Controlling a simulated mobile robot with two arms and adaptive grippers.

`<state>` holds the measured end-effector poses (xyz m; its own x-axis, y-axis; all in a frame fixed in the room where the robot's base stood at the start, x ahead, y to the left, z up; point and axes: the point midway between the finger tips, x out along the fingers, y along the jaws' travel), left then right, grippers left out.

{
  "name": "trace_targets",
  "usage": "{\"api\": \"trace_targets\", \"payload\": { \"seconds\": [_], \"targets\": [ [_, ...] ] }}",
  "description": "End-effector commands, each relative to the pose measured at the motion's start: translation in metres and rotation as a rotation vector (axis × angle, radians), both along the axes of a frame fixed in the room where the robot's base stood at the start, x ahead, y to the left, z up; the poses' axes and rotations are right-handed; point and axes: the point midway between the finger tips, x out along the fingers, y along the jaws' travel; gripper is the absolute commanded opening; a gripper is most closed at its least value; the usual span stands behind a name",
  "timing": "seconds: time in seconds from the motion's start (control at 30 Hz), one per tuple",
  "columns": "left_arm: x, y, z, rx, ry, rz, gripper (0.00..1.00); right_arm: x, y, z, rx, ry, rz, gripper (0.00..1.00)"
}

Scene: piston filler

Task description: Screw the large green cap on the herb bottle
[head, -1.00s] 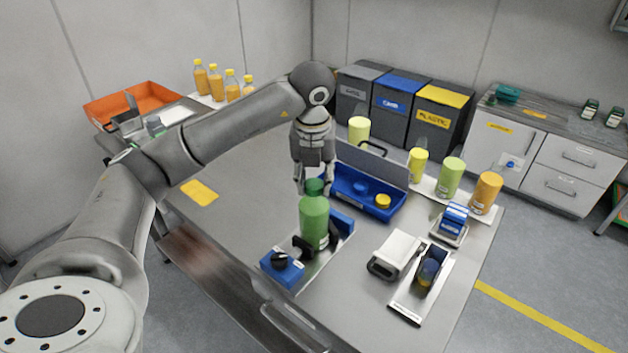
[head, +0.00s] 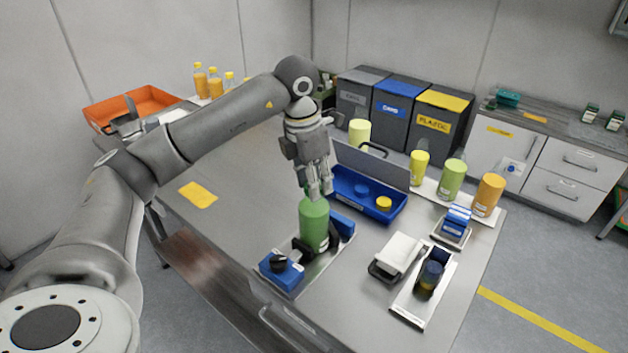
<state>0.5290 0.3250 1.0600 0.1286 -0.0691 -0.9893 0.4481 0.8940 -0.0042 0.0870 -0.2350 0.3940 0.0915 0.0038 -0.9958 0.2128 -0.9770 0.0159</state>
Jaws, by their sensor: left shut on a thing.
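The green herb bottle (head: 314,226) stands upright in a holder with blue blocks (head: 283,272) on a metal plate near the table's front edge. My left gripper (head: 316,192) points down right at the bottle's top, its fingers closed around the large green cap (head: 305,192). Only a sliver of the cap shows; the fingers hide most of it, so I cannot tell how it sits on the neck. My right gripper is not in view.
A blue open toolbox (head: 363,194) with a yellow cap stands just behind the bottle. A white cloth pad (head: 397,255) and a dark jar on a plate (head: 431,276) are to the right. The table left of the bottle is mostly clear, with a yellow card (head: 198,195).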

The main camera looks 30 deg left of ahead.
Motion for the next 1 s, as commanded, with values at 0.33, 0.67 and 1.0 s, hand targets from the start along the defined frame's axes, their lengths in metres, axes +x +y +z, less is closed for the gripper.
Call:
{"api": "trace_targets", "payload": {
  "seconds": [0.33, 0.67, 1.0],
  "targets": [
    [0.0002, 0.0, 0.0, 0.0, -0.001, -0.131, 0.01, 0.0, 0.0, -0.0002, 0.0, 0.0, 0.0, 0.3],
    [0.0001, -0.0002, 0.0, 0.0, -0.001, -0.13, 0.59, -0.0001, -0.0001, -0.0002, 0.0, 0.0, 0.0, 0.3],
    [0.0, -0.0001, 0.0, 0.0, -0.001, -0.127, 0.59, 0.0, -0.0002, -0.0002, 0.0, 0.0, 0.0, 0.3]
  ]
}}
